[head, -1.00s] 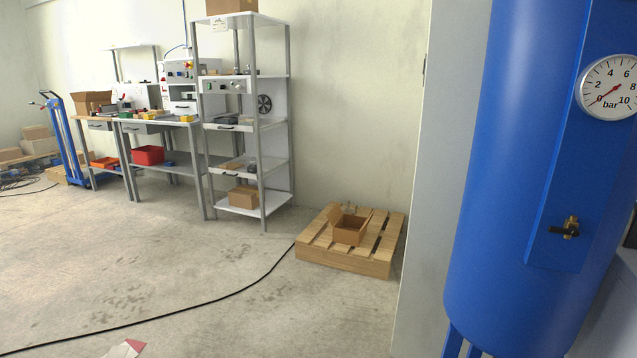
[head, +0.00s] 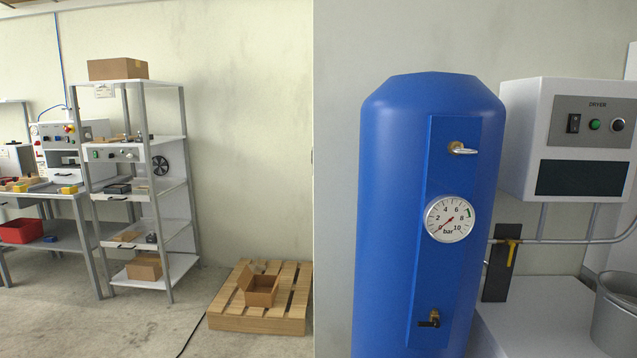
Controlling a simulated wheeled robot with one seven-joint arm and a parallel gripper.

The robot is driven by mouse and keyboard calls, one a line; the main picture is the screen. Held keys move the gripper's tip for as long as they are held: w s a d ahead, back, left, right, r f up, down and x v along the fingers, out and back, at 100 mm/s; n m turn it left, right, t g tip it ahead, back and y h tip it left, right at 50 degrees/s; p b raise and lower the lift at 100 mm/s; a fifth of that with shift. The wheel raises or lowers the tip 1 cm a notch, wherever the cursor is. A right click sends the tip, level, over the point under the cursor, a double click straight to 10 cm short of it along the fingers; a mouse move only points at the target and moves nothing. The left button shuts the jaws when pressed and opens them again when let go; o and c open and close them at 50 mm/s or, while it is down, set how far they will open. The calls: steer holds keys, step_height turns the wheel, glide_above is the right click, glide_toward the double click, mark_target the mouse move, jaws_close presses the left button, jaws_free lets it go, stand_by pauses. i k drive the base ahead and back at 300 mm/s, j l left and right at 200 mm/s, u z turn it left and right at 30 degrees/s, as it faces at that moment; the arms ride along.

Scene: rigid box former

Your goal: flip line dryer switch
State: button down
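The dryer (head: 535,135) is a white box on the right side of the head view, behind and to the right of the blue tank. Its grey front panel is labelled DRYER. A black rocker switch (head: 573,123) sits at the panel's left. A green button (head: 595,125) and a pale round knob or lamp (head: 617,125) are to its right. Which way the switch is set is too small to tell. A dark window (head: 582,178) lies below the panel. My gripper is not in view.
A blue tank (head: 400,200) with a pressure gauge (head: 449,218) stands left of the dryer. A yellow-handled valve (head: 511,250) is on the pipe below. A grey bin (head: 615,310) stands at bottom right. A pallet with an open box (head: 262,290) and shelving (head: 140,195) are left.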

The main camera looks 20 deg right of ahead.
mark_target(575, 126)
steer(key=z, duration=1.2)
